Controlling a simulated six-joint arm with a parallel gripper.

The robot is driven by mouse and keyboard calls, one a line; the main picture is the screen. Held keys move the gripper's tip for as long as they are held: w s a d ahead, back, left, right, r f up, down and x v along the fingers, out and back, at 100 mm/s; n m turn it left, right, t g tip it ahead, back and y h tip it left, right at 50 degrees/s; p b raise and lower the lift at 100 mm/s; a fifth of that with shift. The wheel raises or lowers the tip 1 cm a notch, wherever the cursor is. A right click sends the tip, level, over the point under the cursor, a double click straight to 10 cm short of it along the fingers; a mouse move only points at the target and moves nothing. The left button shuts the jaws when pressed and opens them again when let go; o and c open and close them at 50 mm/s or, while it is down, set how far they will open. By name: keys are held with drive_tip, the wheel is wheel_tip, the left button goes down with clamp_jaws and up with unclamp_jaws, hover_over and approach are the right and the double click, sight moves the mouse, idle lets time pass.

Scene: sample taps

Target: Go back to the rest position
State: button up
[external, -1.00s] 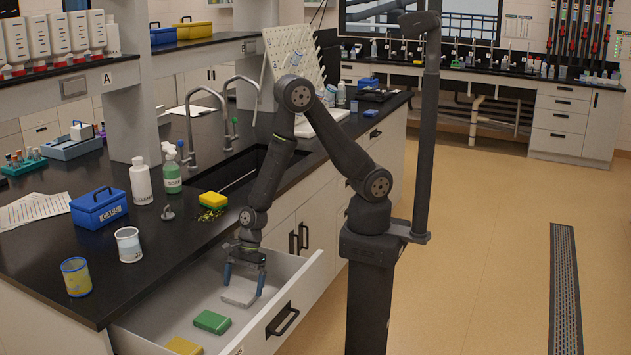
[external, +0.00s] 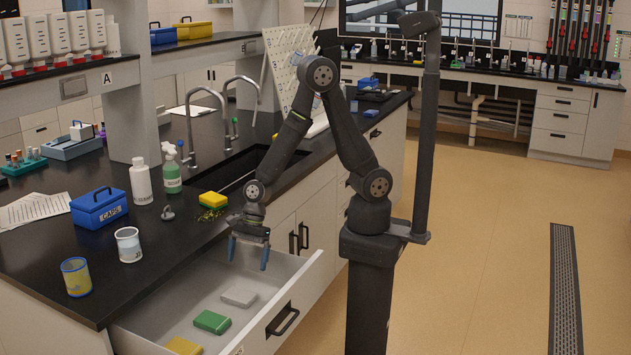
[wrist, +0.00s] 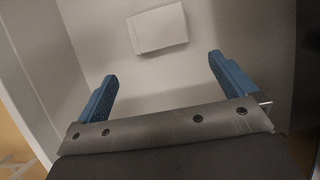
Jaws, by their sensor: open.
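My gripper (external: 249,254) is open and empty, raised above the open drawer (external: 180,309). Its two blue fingers are spread apart in the wrist view (wrist: 164,78). A pale grey-white block (external: 239,295) lies on the drawer floor below the gripper, apart from it. In the wrist view the block (wrist: 158,28) shows beyond the fingertips. A green block (external: 212,321) and a yellow block (external: 184,346) lie in the same drawer, nearer the camera.
The black counter (external: 190,240) borders the drawer. On it are a yellow sponge (external: 213,199), a blue CAPS box (external: 99,208), a white cup (external: 128,245), a yellow cup (external: 76,277) and bottles. The sink (external: 235,170) with taps lies behind my arm. The right floor is clear.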

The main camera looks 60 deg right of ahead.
sight(243, 291)
drive_tip(key=x, duration=0.9)
drive_tip(key=shift+a+f, duration=0.1)
drive_tip(key=shift+f, duration=0.3)
wheel_tip(243, 291, up, 29)
drive_tip(key=shift+w+d+f+n+g, duration=0.15)
drive_tip(key=shift+w+d+n, duration=0.2)
drive_tip(key=shift+w, duration=0.35)
drive_tip(key=shift+w+d+f+n+g, duration=0.1)
drive_tip(key=shift+w+d+n, duration=0.25)
drive_tip(key=shift+w, duration=0.35)
drive_tip(key=shift+w+d+f+n+g, duration=0.15)
drive_tip(key=shift+w+d+n, duration=0.2)
drive_tip(key=shift+w, duration=0.35)
